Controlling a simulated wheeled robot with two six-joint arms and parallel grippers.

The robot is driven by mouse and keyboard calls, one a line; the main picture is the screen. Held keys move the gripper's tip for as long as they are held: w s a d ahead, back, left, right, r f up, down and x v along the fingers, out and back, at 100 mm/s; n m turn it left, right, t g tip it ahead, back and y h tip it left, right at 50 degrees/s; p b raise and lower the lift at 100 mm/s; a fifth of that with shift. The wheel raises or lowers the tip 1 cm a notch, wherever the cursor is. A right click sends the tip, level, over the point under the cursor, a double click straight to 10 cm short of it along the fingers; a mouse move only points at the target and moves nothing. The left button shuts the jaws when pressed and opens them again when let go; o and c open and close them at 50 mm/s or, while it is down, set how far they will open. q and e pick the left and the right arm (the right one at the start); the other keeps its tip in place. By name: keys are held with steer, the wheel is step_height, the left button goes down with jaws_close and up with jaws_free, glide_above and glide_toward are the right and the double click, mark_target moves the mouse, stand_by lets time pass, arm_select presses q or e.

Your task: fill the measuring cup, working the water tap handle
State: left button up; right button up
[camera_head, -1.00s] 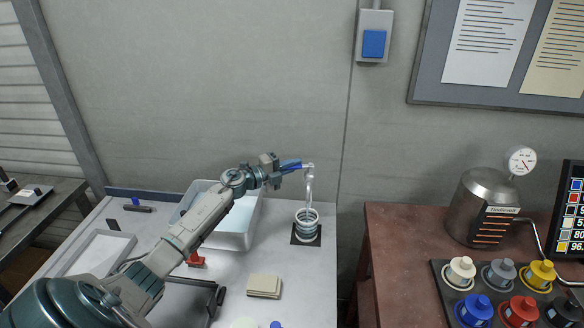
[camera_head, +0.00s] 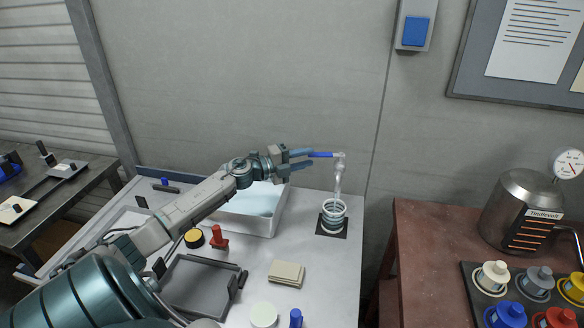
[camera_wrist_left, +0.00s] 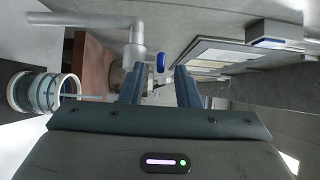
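The water tap (camera_head: 340,157) has a blue handle (camera_head: 322,155) pointing left. A whitish, see-through stream runs from its spout down to the measuring cup (camera_head: 333,210), which stands upright on a black square pad (camera_head: 331,228). The water level in the cup is hard to tell. My left gripper (camera_head: 308,160) is open, just left of the handle. In the left wrist view, the blue handle (camera_wrist_left: 161,62) shows beyond the gap between the open fingers (camera_wrist_left: 160,80), apparently untouched. The tap (camera_wrist_left: 136,48) and the cup (camera_wrist_left: 50,92) show at left there. My right gripper is out of view.
A white basin (camera_head: 245,222) stands behind my left arm. A grey tray (camera_head: 200,285), a red object (camera_head: 218,238) and beige pads (camera_head: 287,272) lie on the table's front. A brown bench (camera_head: 425,250) with a metal kettle (camera_head: 520,210) is at right.

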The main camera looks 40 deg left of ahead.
arm_select(q)
steer(key=b+v, duration=0.1)
steer(key=v, duration=0.3)
steer(key=shift+s+b, duration=0.15)
steer(key=shift+b, duration=0.15)
stand_by(1.0)
stand_by(1.0)
stand_by(5.3)
